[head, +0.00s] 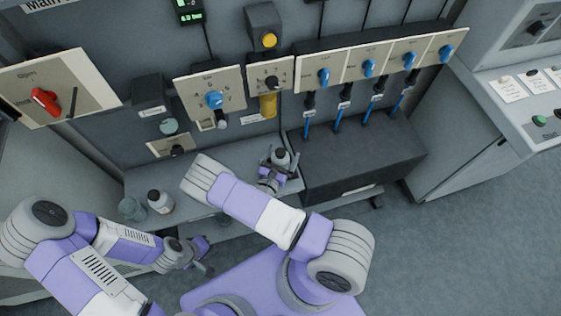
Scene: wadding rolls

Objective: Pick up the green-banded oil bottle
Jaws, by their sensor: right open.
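A small pale bottle with a dark cap (281,157) stands on the grey shelf below the wall panels, left of the dark box. My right gripper (281,167) is open, with its fingers around or beside this bottle; contact cannot be made out. Another white bottle with a dark cap (159,203) stands on the left part of the shelf. A clear greenish jar (131,209) is just left of it. No green band can be made out on any bottle at this size. My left gripper (207,258) is low, in front of the shelf, away from the bottles; its jaw opening is unclear.
A dark box (355,155) with blue-handled lines above it closes off the right of the shelf. Panels with a red knob (46,100) and blue knobs (215,99) are above. A console (510,95) stands at right. Open floor (460,240) lies at lower right.

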